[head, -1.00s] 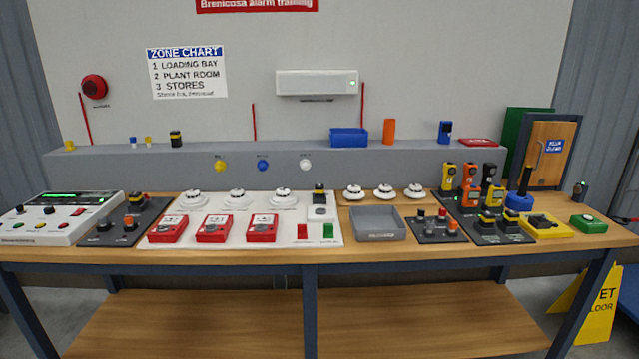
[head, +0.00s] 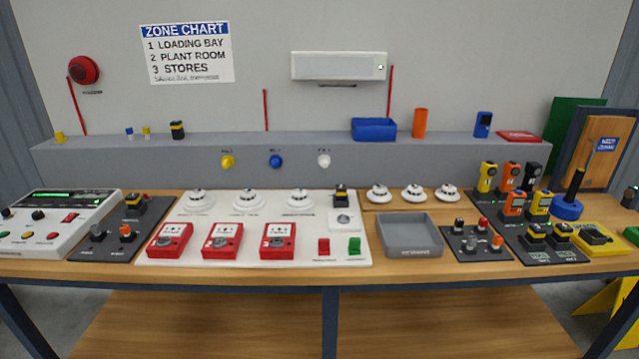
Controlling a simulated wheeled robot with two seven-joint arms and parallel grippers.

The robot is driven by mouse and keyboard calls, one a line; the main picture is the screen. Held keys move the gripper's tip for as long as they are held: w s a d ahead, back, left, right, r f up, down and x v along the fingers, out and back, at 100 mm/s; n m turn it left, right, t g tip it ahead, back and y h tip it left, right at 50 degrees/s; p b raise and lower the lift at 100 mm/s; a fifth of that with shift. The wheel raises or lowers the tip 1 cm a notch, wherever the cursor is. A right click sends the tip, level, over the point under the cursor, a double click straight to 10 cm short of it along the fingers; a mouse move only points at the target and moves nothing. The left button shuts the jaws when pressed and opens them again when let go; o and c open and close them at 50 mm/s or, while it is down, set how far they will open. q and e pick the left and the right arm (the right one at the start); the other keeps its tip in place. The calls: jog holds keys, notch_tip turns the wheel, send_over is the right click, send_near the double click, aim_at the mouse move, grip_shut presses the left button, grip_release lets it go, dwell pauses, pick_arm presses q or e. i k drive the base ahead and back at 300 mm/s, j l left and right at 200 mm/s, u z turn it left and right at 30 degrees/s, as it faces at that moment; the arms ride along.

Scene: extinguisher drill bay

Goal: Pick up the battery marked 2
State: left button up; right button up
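Several small black blocks with yellow bands look like batteries, but I cannot read a 2 on any of them. One block (head: 177,130) stands on the grey shelf at the back left. One block (head: 135,202) is on the dark left mat, and one block (head: 341,193) is at the upper right of the white board. Neither gripper shows in the head view.
The wooden bench (head: 330,268) carries a white panel (head: 50,238), a white board (head: 205,262) with red call points, an empty grey tray (head: 408,237) and upright handsets (head: 512,202). The shelf (head: 120,152) runs behind. Bare wood shows along the front edge.

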aim_at(341, 190)
jog(key=i+u, duration=0.3)
jog(key=i, duration=0.9)
